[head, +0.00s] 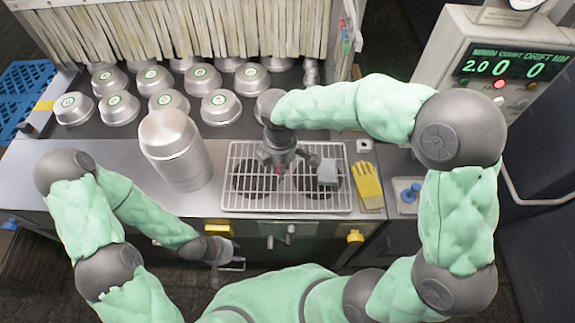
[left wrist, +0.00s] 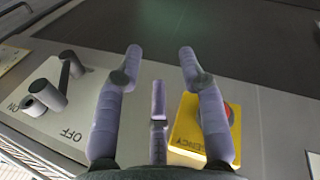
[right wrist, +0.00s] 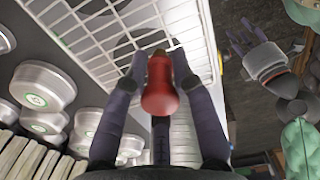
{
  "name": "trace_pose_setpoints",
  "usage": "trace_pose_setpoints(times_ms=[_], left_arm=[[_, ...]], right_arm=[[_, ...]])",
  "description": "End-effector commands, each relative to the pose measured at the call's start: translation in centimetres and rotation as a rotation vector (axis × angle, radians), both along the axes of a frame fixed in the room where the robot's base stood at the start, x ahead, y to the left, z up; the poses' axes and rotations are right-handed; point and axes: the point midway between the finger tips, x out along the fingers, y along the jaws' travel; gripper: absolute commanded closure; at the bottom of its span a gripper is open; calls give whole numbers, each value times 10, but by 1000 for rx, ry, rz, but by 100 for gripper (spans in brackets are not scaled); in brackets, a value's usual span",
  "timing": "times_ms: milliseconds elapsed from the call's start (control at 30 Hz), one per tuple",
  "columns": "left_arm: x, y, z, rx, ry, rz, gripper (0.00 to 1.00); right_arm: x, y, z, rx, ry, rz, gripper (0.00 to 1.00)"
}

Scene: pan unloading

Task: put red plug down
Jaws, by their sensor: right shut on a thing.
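The red plug (right wrist: 160,88) is between the fingers of my right gripper (right wrist: 158,62) in the right wrist view. In the head view my right gripper (head: 285,166) points down over the white wire rack (head: 240,207), and only a small red bit of the plug shows. I cannot tell whether the plug touches the rack. My left gripper (head: 226,268) hangs low in front of the counter's front edge. In the left wrist view its fingers (left wrist: 160,52) are spread and empty, near a yellow box with a red button (left wrist: 190,128).
A stack of metal pans (head: 172,140) stands left of the rack, with several upturned pans (head: 118,108) behind. A grey block (head: 327,172) is on the rack's right part. Yellow gloves (head: 368,185) and a small tray with blue plugs (head: 410,192) lie to the right.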

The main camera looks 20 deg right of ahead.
Motion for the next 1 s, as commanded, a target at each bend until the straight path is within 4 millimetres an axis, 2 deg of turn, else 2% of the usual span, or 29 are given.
trace_pose_setpoints(times_ms=[100, 233, 400, 633, 867, 1000], left_arm=[[0, 0, -2, 0, 0, 0, 60], [0, 0, -5, 0, 0, -1, 60], [0, 0, -7, 0, 0, -1, 60], [0, 0, -8, 0, 0, -1, 60], [0, 0, -12, 0, 0, -1, 60], [0, 0, -12, 0, 0, -1, 60]], right_arm=[[20, -12, -17, 0, 4, -2, 100], [35, -20, -38, 0, 4, -2, 100], [48, -27, -54, 0, 1, 0, 100], [55, -31, -65, 0, 1, -1, 100], [57, -33, -95, 0, 1, 1, 100], [58, -33, -97, 1, -1, 0, 100]])
